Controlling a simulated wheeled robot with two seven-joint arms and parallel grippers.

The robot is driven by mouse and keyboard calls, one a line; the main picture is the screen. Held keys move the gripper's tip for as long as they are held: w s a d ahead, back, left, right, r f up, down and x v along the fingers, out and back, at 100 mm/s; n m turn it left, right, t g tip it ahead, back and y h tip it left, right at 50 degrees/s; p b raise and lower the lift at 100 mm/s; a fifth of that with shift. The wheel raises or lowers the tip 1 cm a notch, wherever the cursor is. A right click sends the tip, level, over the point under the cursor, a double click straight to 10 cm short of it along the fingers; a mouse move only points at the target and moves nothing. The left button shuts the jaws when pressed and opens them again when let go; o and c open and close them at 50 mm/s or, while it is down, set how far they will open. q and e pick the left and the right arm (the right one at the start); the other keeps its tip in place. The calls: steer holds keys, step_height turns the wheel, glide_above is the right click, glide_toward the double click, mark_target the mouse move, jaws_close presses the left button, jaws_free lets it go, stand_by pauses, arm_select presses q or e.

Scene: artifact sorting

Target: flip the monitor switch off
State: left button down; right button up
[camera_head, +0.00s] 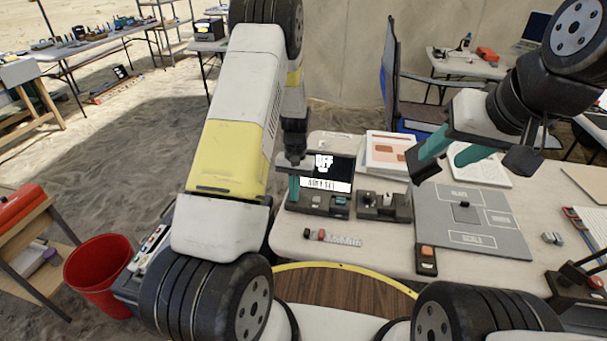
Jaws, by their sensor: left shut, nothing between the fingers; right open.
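The monitor (342,172) stands on the near left part of the white table. Its dark screen shows large white letters that look like OFF, above a white strip with small text. A dark control base (318,204) with small switches sits at its foot; which one is the monitor switch, and its position, is too small to tell. My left gripper (294,188) is shut and empty, pointing down at the left edge of the monitor and partly covering it. I cannot tell whether it touches.
A second switch box (384,206) stands right of the monitor base. A grey marked board (474,236), an orange-button box (427,260) and a small scale bar (333,238) lie on the table (375,255). A red bucket (98,275) stands on the sand at left.

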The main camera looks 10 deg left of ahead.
arm_select(q)
steer(key=shift+w, duration=0.1)
steer(key=shift+w+r, duration=0.2)
steer(key=shift+w, duration=0.5)
steer(key=shift+r, duration=0.1)
step_height(320, 180, up, 14)
steer(key=w, duration=0.2)
steer(key=shift+f, duration=0.2)
steer(key=shift+s+a, duration=0.25)
steer(key=shift+s, duration=0.3)
steer(key=shift+f, duration=0.1)
steer(key=f, duration=0.4)
steer(key=s+f, duration=0.1)
steer(key=f, duration=0.4)
steer(key=s+f, duration=0.1)
steer(key=f, duration=0.3)
steer(key=shift+s+f, duration=0.1)
steer(key=shift+f, duration=0.2)
